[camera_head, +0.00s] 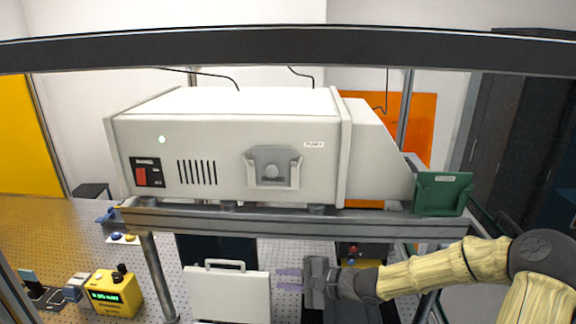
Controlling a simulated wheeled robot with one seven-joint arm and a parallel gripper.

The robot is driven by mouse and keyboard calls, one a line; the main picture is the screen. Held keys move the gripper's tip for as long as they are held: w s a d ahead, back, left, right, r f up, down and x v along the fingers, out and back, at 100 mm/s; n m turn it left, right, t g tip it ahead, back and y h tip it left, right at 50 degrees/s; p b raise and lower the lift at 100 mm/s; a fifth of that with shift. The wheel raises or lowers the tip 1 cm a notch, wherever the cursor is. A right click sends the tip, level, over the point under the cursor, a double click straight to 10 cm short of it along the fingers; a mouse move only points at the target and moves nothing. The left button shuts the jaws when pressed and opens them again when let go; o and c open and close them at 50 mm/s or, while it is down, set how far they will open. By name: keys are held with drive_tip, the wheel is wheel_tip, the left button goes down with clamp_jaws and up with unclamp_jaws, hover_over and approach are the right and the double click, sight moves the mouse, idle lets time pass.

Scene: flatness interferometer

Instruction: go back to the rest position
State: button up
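My gripper (289,279) is at the lower middle of the head view, at the end of my arm, which reaches in from the right. Its two pale purple fingers point left. A small gap shows between them and nothing is seen held, so it looks open. The fingers are just right of the white case with a handle (228,292), and seem to overlap its right edge in the picture; I cannot tell whether they touch. The gripper is below the shelf with the large light-grey instrument (225,150).
The grey metal shelf rail (290,222) runs above my gripper. A green holder (443,194) hangs at its right end. A yellow device with a green display (116,294) stands on the perforated table at the lower left. A dark beam (290,47) crosses the top.

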drive_tip(key=s+d+f+n+g+h+b, duration=0.1)
drive_tip(key=s+d+f+n+h+b, duration=0.3)
drive_tip(key=f, duration=0.4)
drive_tip(key=s+d+f+n+h+b, duration=0.1)
drive_tip(key=d+f+n+h+b, duration=0.1)
drive_tip(key=d+f+h, duration=0.35)
drive_tip(key=s+d+n+g+h+b, duration=0.1)
drive_tip(key=s+d+n+h+b, duration=0.1)
drive_tip(key=s, duration=0.4)
drive_tip(key=s+d+f+n+g+h+b, duration=0.1)
drive_tip(key=s+d+n+h+b, duration=0.1)
drive_tip(key=s, duration=0.5)
drive_tip(key=d+b, duration=0.1)
drive_tip(key=b, duration=0.1)
drive_tip(key=shift+s+d+n+b, duration=0.25)
drive_tip(key=shift+d+n+b, duration=0.05)
drive_tip(key=shift+d, duration=0.1)
drive_tip(key=shift+w+f, duration=0.1)
drive_tip(key=shift+d, duration=0.1)
